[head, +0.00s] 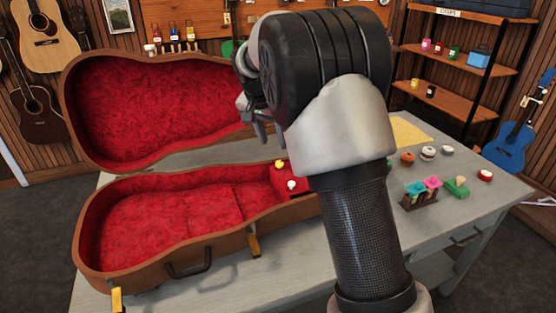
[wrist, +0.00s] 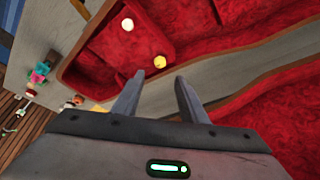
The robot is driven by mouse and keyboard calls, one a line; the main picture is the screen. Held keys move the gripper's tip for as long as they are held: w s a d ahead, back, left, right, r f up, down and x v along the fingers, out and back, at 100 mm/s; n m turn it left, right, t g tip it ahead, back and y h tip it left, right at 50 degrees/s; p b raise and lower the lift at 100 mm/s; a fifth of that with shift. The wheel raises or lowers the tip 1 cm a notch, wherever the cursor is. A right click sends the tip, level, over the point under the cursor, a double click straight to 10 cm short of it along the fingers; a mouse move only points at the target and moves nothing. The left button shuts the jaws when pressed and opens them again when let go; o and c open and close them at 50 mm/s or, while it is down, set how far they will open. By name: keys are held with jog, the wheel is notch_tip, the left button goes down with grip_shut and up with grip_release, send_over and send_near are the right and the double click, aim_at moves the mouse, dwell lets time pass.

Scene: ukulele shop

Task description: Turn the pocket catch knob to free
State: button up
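An open brown ukulele case (head: 178,262) with red lining lies on the grey table. A red pocket lid (head: 284,174) is at its right end. A yellow knob (head: 279,164) and a white knob (head: 291,185) stand there. In the wrist view the yellow knob (wrist: 160,62) shows just beyond my fingertips, and the white knob (wrist: 127,25) is farther up and left. Which one is the catch knob I cannot tell. My gripper (wrist: 155,84) is open and empty, above the case and apart from both knobs. In the head view my arm hides part of the case's right end.
The raised case lid (head: 150,110) stands behind the pocket. Right of my arm, the table (head: 440,225) holds a small rack (head: 420,201) with coloured items, a green block (head: 457,187) and several round tins. A shelf (head: 455,60) stands behind.

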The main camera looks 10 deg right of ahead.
aim_at(280, 162)
jog(key=x, duration=1)
jog(key=shift+w+b, duration=0.1)
jog(key=shift+b, duration=0.2)
jog(key=shift+d, duration=0.1)
grip_shut()
